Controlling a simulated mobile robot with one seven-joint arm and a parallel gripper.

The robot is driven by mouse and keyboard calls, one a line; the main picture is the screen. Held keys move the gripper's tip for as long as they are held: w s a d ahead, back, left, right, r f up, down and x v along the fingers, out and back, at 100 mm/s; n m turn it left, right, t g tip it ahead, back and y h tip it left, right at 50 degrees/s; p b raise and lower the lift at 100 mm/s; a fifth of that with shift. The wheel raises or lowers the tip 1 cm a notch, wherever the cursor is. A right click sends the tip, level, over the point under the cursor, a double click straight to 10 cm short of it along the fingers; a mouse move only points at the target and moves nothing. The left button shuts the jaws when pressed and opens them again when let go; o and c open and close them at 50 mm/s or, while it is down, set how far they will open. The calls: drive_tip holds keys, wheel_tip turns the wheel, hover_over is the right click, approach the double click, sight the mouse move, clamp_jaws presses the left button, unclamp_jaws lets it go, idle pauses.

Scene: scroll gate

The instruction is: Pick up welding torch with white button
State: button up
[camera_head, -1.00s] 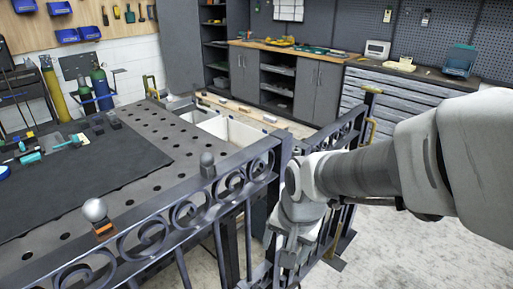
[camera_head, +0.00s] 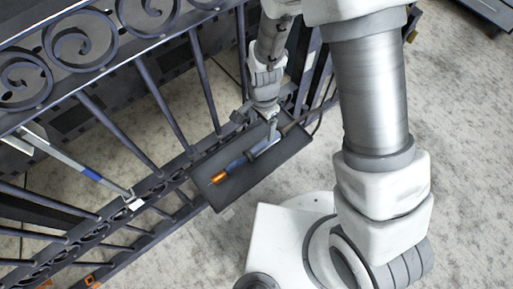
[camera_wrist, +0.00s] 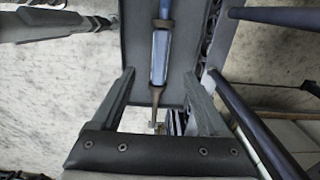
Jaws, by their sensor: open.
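A welding torch (camera_head: 240,163) with a blue body and an orange end lies on a dark rectangular tray (camera_head: 232,187) low beside the gate. In the wrist view the torch (camera_wrist: 160,52) runs upright in the picture along the tray (camera_wrist: 137,35). I cannot make out a white button on it. My gripper (camera_head: 258,126) is above the torch's rear part, by the tray's far edge. In the wrist view my gripper (camera_wrist: 159,76) is open, one finger to each side of the torch's line. Nothing is held. I cannot tell how high the fingers are above the torch.
A dark metal gate (camera_head: 165,105) with bars and scrolls stands right beside the tray and my arm. Bars (camera_wrist: 262,128) run close on the right in the wrist view. Pale floor is open in front.

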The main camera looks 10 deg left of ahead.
sight(260, 145)
wheel_tip(260, 145, down, 13)
drive_tip(key=b, duration=0.4)
drive_tip(key=shift+a+r, duration=0.15)
drive_tip(key=shift+r, duration=0.05)
drive_tip(key=shift+c, duration=0.3)
clamp_jaws()
